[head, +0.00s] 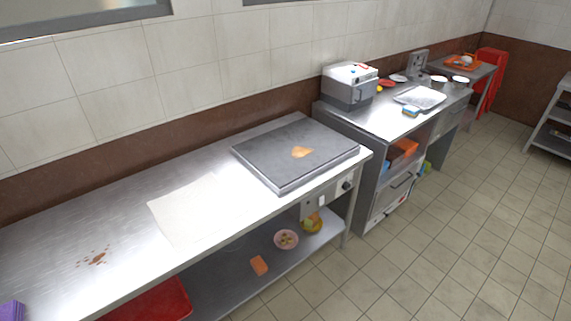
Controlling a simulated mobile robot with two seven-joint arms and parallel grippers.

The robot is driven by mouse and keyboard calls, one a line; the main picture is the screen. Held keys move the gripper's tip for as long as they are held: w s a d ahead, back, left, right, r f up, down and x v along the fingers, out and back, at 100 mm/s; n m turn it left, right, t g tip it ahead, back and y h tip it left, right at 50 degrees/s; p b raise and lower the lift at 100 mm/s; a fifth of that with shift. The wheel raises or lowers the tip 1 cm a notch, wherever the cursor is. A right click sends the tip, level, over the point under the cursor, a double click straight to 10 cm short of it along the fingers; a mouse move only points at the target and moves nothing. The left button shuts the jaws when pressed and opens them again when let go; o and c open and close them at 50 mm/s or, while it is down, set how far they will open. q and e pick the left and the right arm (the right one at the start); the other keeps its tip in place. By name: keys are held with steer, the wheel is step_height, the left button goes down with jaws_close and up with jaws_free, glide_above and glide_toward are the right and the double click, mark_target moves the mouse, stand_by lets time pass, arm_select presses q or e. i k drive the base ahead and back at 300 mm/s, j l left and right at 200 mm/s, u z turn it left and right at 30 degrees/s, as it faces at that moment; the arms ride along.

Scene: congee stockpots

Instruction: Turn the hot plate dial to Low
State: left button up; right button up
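The hot plate (265,153) is a flat dark grey slab at the right end of the near steel table, with an orange-brown stain or scrap (302,152) on top. Below its front right edge is a grey control panel (335,190). A small dark round dial (347,185) sits on the panel's right part, and a small white piece (321,201) sits further left. The dial's setting and any labels are too small to read. Neither of my grippers is in view.
The steel table (130,220) holds a pale sheet (195,208), brown spots and a purple item (12,311). Its lower shelf holds a bowl (286,239), a yellow item and a red tray (150,302). A counter with a steel appliance (350,85) stands right. Tiled floor in front is clear.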

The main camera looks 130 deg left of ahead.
mark_target(346, 186)
steer(key=u, duration=4.25)
steer(key=i+l, duration=0.6)
steer(key=l, duration=0.25)
steer(key=i+l+u, duration=0.1)
steer(key=i+l, duration=0.5)
steer(key=l, duration=0.25)
